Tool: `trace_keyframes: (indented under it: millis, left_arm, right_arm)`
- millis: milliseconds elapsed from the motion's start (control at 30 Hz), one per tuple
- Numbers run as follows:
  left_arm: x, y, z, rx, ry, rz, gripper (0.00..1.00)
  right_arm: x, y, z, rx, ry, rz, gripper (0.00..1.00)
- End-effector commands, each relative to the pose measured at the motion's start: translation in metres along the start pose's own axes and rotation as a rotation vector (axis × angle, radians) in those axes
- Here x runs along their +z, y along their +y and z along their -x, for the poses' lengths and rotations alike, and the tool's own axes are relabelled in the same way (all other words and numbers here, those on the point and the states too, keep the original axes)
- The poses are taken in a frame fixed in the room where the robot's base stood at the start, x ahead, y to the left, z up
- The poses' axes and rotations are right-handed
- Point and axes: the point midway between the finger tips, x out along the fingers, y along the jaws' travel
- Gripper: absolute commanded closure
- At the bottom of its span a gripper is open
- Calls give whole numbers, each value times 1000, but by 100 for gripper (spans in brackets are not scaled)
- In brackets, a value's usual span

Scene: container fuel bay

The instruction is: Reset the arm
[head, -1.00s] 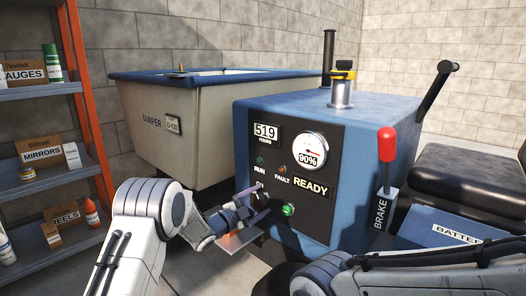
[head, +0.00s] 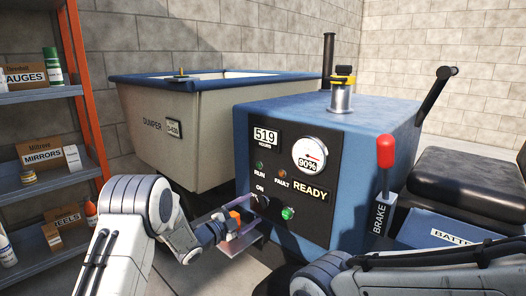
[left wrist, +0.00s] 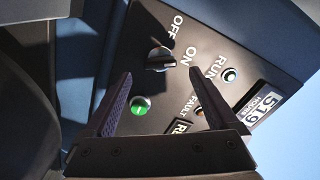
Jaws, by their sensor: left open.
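My left gripper (head: 254,221) is open and empty in front of the dumper's dark control panel (head: 315,222). In the left wrist view its two fingers (left wrist: 162,76) stand apart, with a black rotary switch (left wrist: 160,60) showing between and beyond their tips. The switch has OFF and ON labels beside it; it also shows near the fingertips in the head view (head: 262,200). I cannot tell whether a finger touches it. The green button (head: 287,213) is lit and also shows between the fingers (left wrist: 140,106). My right arm shows at the lower right; its gripper is out of view.
The gauge (head: 309,155) reads 90% above a READY label. A red-handled brake lever (head: 386,152) stands right of the panel. The dumper's skip (head: 190,135) is behind. A shelf with boxes and bottles (head: 45,95) stands at the left.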

Motion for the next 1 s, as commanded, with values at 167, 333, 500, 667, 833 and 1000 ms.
trace_keyframes:
  millis: [167,333,500,667,833,1000]
  left_arm:
    - [1,4,-38,-1,3,-1,7]
    - [-2,-4,-44,1,-2,158,7]
    - [-2,-4,-44,0,-1,363,7]
    - [0,-3,-44,0,-1,551,7]
    - [0,-4,-44,-1,-1,747,7]
    - [1,-3,-44,-1,-1,941,7]
  right_arm:
    - [1,1,-18,0,0,0,11]
    - [0,0,-2,0,1,0,11]
    - [-1,-1,8,0,1,0,11]
    - [-1,-1,15,0,1,0,11]
    - [-1,-1,20,0,0,0,11]
    - [-1,-2,23,0,0,0,11]
